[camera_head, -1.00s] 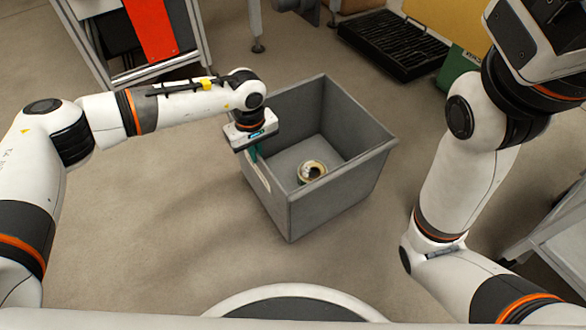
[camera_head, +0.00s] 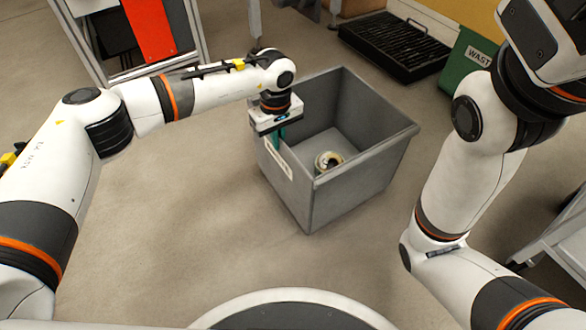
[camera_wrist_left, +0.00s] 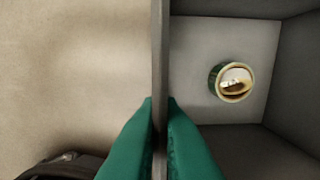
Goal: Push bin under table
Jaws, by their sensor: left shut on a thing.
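The grey bin (camera_head: 345,195) stands on the floor in the middle of the head view, open at the top, with a white label on its near left wall. My left gripper (camera_head: 279,138) is at the bin's left wall. In the left wrist view its green fingers (camera_wrist_left: 160,110) are shut on the wall's rim (camera_wrist_left: 160,60), one on each side. My right arm is at the right; its gripper is not in view. No table top is clearly visible.
A black slatted tray (camera_head: 395,45) lies behind the bin, and a green waste container (camera_head: 470,60) stands at the back right. A metal-framed stand (camera_head: 190,45) is at the back left. The floor left of the bin is clear.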

